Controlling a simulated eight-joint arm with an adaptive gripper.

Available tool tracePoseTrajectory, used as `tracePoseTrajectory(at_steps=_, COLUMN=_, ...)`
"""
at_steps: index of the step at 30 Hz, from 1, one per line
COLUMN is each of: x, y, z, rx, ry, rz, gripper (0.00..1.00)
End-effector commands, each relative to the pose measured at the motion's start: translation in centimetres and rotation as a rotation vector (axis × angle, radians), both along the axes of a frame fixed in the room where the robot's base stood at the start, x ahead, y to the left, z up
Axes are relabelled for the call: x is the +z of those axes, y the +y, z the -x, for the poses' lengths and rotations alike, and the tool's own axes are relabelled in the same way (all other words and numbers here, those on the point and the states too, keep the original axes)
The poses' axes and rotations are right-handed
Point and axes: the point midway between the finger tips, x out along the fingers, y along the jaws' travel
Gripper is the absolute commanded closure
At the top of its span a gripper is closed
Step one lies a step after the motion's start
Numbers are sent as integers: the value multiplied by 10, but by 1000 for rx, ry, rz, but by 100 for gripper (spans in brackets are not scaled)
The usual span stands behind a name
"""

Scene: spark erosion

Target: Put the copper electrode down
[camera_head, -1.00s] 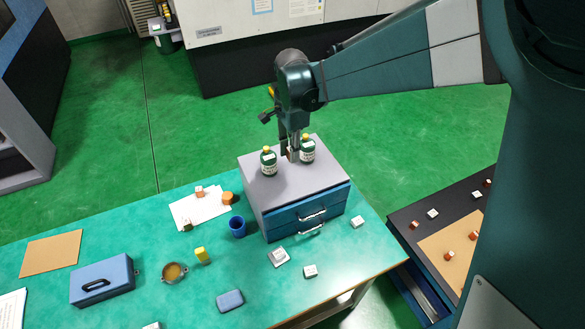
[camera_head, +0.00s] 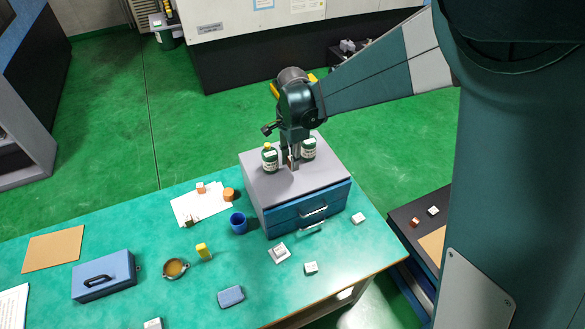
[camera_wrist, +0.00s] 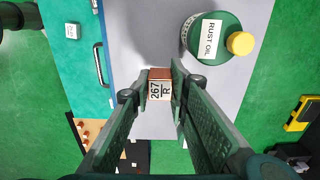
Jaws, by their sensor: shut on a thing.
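The copper electrode (camera_wrist: 160,85) is a small block with a pale label reading "267 R", in the middle of the wrist view. My gripper (camera_wrist: 161,88) is shut on it, with one finger on each side. In the head view my gripper (camera_head: 291,163) points down over the grey top of the drawer cabinet (camera_head: 315,180), between two green bottles. Only a small copper-coloured patch of the electrode shows there. I cannot tell whether the electrode touches the cabinet top.
A green bottle (camera_head: 270,160) with a yellow cap stands left of my gripper, and another bottle (camera_head: 309,149) stands right. A bottle labelled "RUST OIL" (camera_wrist: 212,38) is close in the wrist view. The cabinet's front top is clear. A blue cup (camera_head: 238,223) stands on the green table (camera_head: 200,285).

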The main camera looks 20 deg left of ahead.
Motion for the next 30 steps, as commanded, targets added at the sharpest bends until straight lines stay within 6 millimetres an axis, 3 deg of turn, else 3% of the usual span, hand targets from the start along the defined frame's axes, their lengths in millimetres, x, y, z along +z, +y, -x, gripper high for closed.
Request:
tracePoseTrajectory(at_steps=8, x=-3, y=0, z=0, rx=0, ry=0, rz=0, gripper=100)
tracePoseTrajectory(at_steps=20, x=-39, y=0, z=0, rx=0, ry=0, rz=0, gripper=100)
tracePoseTrajectory(at_steps=30, x=-41, y=0, z=0, rx=0, ry=0, rz=0, gripper=100)
